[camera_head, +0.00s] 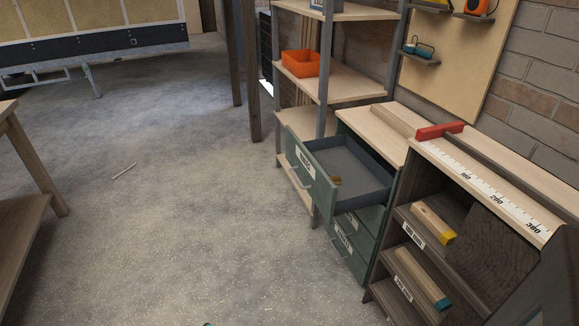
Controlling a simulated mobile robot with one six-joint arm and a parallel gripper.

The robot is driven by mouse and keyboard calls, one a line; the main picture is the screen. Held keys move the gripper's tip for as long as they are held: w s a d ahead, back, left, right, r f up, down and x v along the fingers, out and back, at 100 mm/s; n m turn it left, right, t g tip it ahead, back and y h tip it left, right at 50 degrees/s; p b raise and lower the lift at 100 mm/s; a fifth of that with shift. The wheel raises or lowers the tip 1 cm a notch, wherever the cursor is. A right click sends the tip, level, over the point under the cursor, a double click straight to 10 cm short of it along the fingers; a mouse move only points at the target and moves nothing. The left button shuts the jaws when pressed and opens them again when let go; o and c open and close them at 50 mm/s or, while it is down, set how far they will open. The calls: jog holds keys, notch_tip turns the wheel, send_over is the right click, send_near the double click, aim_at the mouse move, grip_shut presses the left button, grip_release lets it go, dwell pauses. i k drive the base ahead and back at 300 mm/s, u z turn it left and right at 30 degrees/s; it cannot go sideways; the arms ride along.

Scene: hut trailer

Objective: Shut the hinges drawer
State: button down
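The open drawer (311,185) is the top one of a green cabinet (397,200). It is pulled well out toward the left, with its grey interior showing. Its front bears a white label, too small to read surely, and a pale handle (301,162). At least one lower drawer (345,240) of the cabinet looks shut. My gripper is not in view.
A shelf rack (343,88) with an orange bin (300,63) stands behind the drawer. Right of the cabinet is a dark shelf unit (392,254) holding wood pieces (431,221), with a ruler (490,190) on top. A wooden table (22,200) stands left. The concrete floor (170,220) between is mostly clear.

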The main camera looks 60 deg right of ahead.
aim_at(364, 182)
jog(key=i, duration=0.85)
jog(key=z, duration=0.05)
